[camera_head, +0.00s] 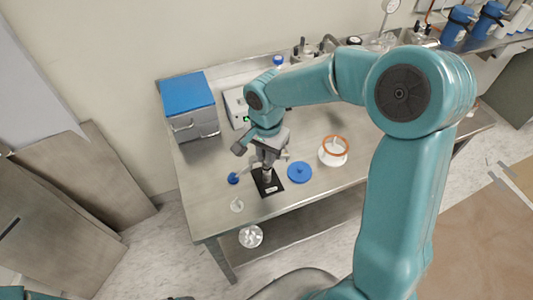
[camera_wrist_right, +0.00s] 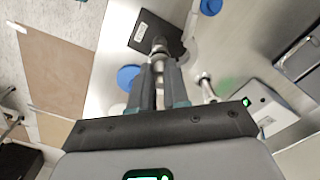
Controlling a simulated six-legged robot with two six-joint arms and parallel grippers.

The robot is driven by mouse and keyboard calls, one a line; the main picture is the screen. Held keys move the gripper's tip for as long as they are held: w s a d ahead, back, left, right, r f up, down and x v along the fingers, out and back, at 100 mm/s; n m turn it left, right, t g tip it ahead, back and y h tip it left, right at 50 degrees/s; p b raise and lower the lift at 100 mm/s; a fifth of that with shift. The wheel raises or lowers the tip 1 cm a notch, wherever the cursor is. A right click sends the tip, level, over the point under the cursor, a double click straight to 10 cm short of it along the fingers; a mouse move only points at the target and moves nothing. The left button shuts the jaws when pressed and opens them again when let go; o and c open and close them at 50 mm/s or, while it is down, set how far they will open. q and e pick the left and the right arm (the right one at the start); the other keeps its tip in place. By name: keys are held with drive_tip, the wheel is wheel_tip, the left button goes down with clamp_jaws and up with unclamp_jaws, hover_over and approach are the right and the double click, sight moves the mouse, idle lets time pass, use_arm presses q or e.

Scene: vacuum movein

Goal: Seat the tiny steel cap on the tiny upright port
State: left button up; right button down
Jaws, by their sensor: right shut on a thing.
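My right gripper (camera_head: 267,170) points down over a small black plate (camera_head: 269,184) with a white label near the front of the steel bench. The plate also shows in the right wrist view (camera_wrist_right: 147,30). In that view the right gripper (camera_wrist_right: 160,62) is shut on the small steel cap (camera_wrist_right: 160,45), a grey piece between the fingertips at the plate's edge. The upright port cannot be told apart from the cap; the fingers and cap cover that spot. Whether cap and port touch cannot be told. My left gripper is not in view.
A blue disc (camera_head: 299,172) and a white ring with an orange rim (camera_head: 333,151) lie right of the plate. A small blue piece (camera_head: 233,178) lies left. A blue-lidded box (camera_head: 190,106) and a grey device (camera_head: 236,105) stand behind. The bench's front edge is close.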

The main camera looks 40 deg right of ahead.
drive_tip(key=shift+f+b, duration=0.35)
drive_tip(key=shift+f, duration=0.05)
idle(0.5)
drive_tip(key=c, duration=1)
unclamp_jaws()
drive_tip(key=shift+c, duration=0.2)
wheel_tip(320, 180, up, 16)
drive_tip(key=shift+r, duration=0.2)
drive_tip(key=shift+s, duration=0.1)
